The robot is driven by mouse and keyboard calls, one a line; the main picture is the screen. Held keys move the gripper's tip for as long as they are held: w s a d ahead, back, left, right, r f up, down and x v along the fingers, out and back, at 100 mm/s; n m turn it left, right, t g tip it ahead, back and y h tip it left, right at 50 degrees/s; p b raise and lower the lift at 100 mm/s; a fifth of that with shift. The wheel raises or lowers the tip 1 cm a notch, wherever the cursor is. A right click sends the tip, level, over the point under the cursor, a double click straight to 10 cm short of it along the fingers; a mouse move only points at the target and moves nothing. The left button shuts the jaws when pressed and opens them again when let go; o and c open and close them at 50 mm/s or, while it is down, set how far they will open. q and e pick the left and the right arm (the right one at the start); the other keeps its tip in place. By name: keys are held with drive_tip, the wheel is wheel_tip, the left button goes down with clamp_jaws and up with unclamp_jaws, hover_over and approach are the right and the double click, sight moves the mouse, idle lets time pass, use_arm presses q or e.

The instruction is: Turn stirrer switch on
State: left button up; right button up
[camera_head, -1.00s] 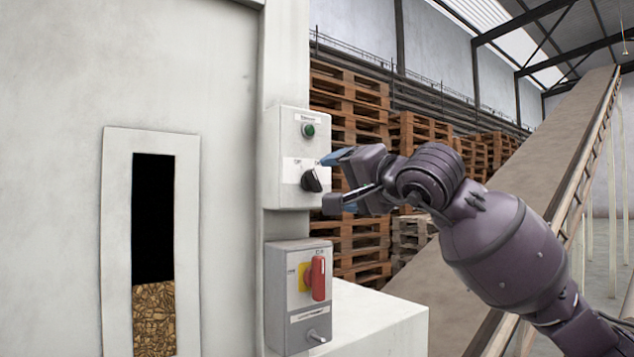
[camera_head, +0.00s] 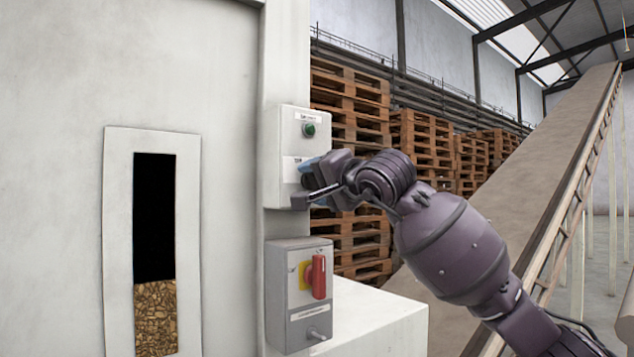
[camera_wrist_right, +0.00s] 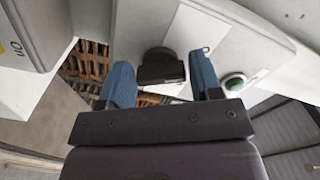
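The stirrer switch is a black rotary knob on a white control box (camera_head: 283,133); in the head view my gripper hides it. In the right wrist view the black knob (camera_wrist_right: 161,67) shows between and just beyond my two blue fingertips. My right gripper (camera_head: 308,185) is at the lower part of the box, and it shows open in the right wrist view (camera_wrist_right: 163,82). Its fingers stand on either side of the knob, with gaps visible. A green button (camera_head: 308,130) sits above the knob on the same box. My left gripper is not in view.
A grey box with a red rotary handle (camera_head: 318,278) on yellow is mounted just below. A white ledge (camera_head: 375,320) juts out at lower right of it. Stacked pallets (camera_head: 345,100) and a sloping conveyor (camera_head: 520,190) stand behind. A window slot (camera_head: 154,300) shows pellets.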

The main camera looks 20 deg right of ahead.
drive_tip(key=c, duration=0.5)
drive_tip(key=shift+c, duration=0.2)
drive_tip(key=m, duration=1.2)
drive_tip(key=shift+r+b, duration=0.15)
drive_tip(key=shift+b, duration=0.15)
drive_tip(key=o, duration=0.9)
drive_tip(key=shift+o, duration=0.2)
